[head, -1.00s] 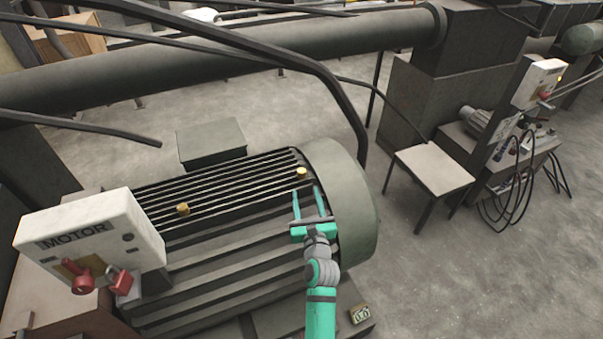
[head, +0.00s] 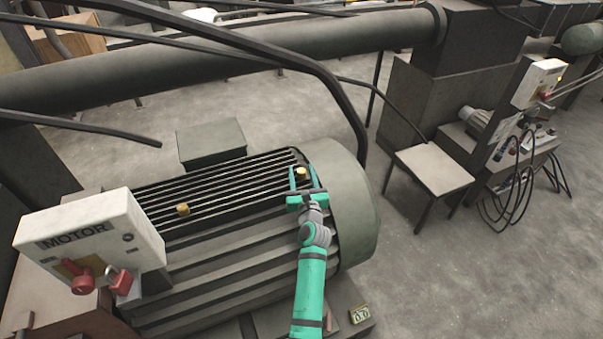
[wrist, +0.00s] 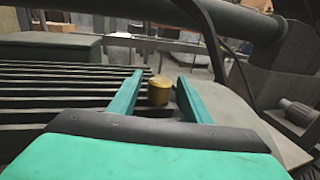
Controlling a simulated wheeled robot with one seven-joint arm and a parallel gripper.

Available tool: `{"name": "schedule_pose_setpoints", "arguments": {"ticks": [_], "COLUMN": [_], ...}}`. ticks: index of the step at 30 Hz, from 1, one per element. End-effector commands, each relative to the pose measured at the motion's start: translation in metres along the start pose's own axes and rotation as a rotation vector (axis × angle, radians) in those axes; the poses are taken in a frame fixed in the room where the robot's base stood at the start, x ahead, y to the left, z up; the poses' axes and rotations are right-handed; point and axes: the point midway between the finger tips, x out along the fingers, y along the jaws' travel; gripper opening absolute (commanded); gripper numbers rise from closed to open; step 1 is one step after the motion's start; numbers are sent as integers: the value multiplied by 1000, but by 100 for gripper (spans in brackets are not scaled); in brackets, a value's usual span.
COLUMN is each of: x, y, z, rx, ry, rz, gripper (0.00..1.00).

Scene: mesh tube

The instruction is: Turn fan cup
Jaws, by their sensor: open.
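Two small yellow cups sit on top of the dark ribbed motor (head: 215,255). The fan-end cup (head: 301,174) is by the rounded end cover; it also shows in the wrist view (wrist: 159,92). The other cup (head: 182,209) is nearer the MOTOR box. My green gripper (head: 304,184) is at the fan-end cup, with its fingers on either side of it. In the wrist view the open fingers (wrist: 160,97) flank the cup, with a visible gap at least on the left. I cannot tell whether the right finger touches it.
A white MOTOR box (head: 92,240) with red switches stands at the left. A dark curved bar (head: 290,60) passes behind the motor's fan end. A large pipe (head: 220,55) runs across the back. A small table (head: 433,167) stands at right on open floor.

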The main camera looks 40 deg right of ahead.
Motion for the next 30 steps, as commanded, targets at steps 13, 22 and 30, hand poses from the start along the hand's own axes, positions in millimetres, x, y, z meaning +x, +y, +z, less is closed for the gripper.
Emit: {"name": "schedule_pose_setpoints", "arguments": {"ticks": [13,22,30], "x": [0,0,0], "y": [0,1,3], "z": [0,0,-1], "rx": [-1,-2,-2], "ry": [0,1,1], "rz": [0,-10,-58], "gripper": [3,3,3]}}
